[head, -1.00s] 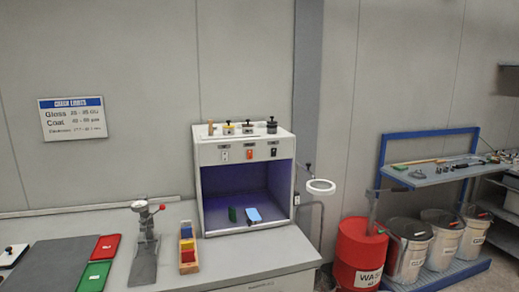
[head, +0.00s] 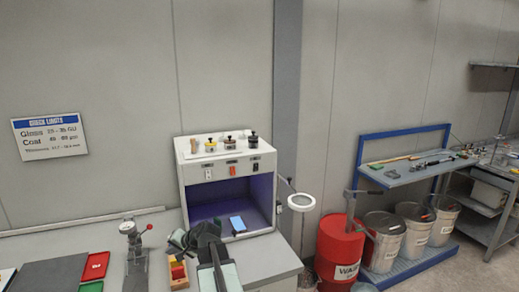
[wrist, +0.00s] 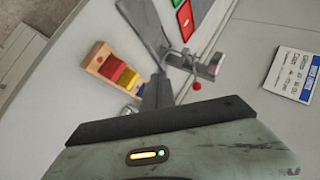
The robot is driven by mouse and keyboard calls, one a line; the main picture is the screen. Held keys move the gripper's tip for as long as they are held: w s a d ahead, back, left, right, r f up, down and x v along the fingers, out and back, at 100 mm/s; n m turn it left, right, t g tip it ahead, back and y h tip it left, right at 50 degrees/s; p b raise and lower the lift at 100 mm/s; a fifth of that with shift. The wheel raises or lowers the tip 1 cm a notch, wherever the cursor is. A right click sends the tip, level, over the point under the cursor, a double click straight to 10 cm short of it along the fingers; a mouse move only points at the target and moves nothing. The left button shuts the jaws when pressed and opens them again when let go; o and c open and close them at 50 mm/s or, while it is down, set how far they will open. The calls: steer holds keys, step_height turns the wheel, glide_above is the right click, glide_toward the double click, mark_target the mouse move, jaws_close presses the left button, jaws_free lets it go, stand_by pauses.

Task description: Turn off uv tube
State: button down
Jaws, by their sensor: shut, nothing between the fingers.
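The light booth (head: 184,159) is a white box at the back of the bench with a purple-lit inside. Three switches sit on its front top panel: a white one (head: 208,174), an orange-red one (head: 232,170) and a black one (head: 254,168). I cannot read their labels or tell which is the UV one. My gripper (head: 190,238) is shut and empty, in front of the booth's lower left and below the switches. In the wrist view its narrow dark tip (wrist: 157,92) points at the bench.
A wooden rack of coloured blocks (wrist: 112,70) and a grey stand with a red knob (head: 136,250) are close left of my arm. Several small jars (head: 230,145) stand on the booth top. A ring lamp (head: 301,201) and a red drum (head: 340,245) are to the right.

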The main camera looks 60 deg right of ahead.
steer(key=s+d+r+m+t+h+p, duration=0.1)
steer(key=s+d+r+m+h+p, duration=0.2)
steer(key=d+r, duration=0.45)
steer(key=s+d+r+m+t+h+p, duration=0.1)
steer(key=s+d+r+m+t, duration=0.25)
steer(key=d, duration=0.75)
steer(key=s+d+r+m+g+h+p, duration=0.1)
steer(key=s+d+r+m+h+p, duration=0.1)
steer(key=s+d+r, duration=0.3)
steer(key=s+d+r+m+g+h+p, duration=0.1)
steer(key=s+d+r+m+h, duration=0.3)
steer(key=s+d, duration=0.6)
steer(key=shift+d+r+p, duration=0.45)
steer(key=shift+d+p, duration=0.05)
steer(key=shift+d, duration=0.5)
steer(key=b, duration=0.2)
glide_toward(256, 166)
steer(key=x, duration=0.5)
steer(key=shift+d+f, duration=0.1)
steer(key=shift+f, duration=0.2)
steer(key=shift+w+d+p, duration=0.3)
steer(key=shift+w+d, duration=0.05)
steer(key=shift+w, duration=0.2)
